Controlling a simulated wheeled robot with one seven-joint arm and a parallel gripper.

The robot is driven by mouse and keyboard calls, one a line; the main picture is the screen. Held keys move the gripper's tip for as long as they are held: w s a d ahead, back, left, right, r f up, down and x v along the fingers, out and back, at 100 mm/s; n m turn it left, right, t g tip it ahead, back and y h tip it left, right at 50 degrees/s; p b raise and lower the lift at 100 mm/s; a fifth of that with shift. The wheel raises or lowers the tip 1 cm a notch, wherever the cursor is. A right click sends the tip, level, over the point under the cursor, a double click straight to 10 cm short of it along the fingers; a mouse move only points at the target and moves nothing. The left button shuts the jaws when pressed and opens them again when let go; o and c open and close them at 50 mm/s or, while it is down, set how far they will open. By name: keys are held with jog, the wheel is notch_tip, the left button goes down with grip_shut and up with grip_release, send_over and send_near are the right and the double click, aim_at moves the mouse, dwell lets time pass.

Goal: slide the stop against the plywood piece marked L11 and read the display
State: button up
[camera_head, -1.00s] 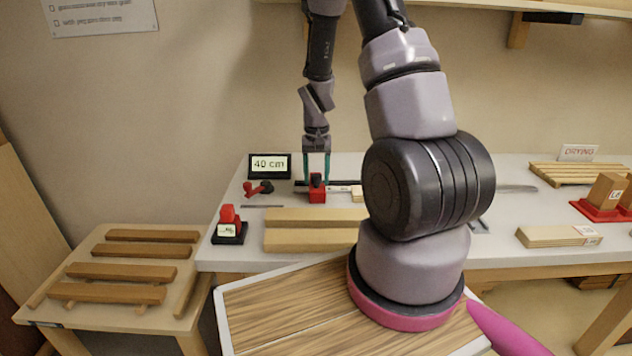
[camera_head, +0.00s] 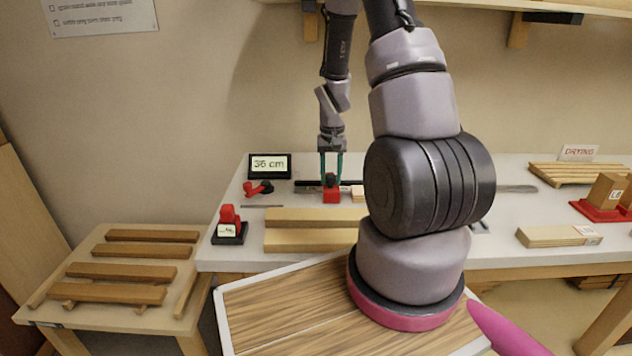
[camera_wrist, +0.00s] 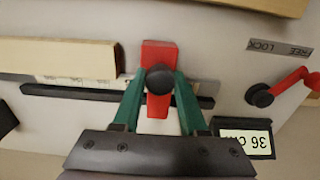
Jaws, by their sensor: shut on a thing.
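The stop is a red block (camera_head: 331,195) with a black knob, sitting on the metal rail at the back of the bench; it also shows in the wrist view (camera_wrist: 158,111). My gripper (camera_head: 331,178) is shut on the knob, with green fingers either side of it (camera_wrist: 159,80). A pale wooden piece (camera_wrist: 60,58) lies along the rail, its end a small gap from the stop in the wrist view. My arm hides most of it (camera_head: 357,193) in the head view. No L11 mark is readable. The display (camera_head: 269,166) appears to read 36 cm.
A red lever (camera_head: 258,188) with a black knob lies left of the stop, by a FREE/LOCK plate (camera_wrist: 279,47). A red-topped device (camera_head: 229,226) and long boards (camera_head: 310,237) lie in front. A slatted rack (camera_head: 125,268) stands at left.

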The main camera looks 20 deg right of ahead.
jog(key=shift+s+d, duration=0.25)
jog(key=shift+d, duration=0.4)
jog(key=shift+s+d, duration=0.25)
jog(key=shift+d, duration=0.5)
jog(key=shift+s+d, duration=0.25)
jog(key=shift+d, duration=0.2)
jog(key=o, duration=1)
jog(key=shift+a, duration=0.1)
notch_tip(320, 180, up, 9)
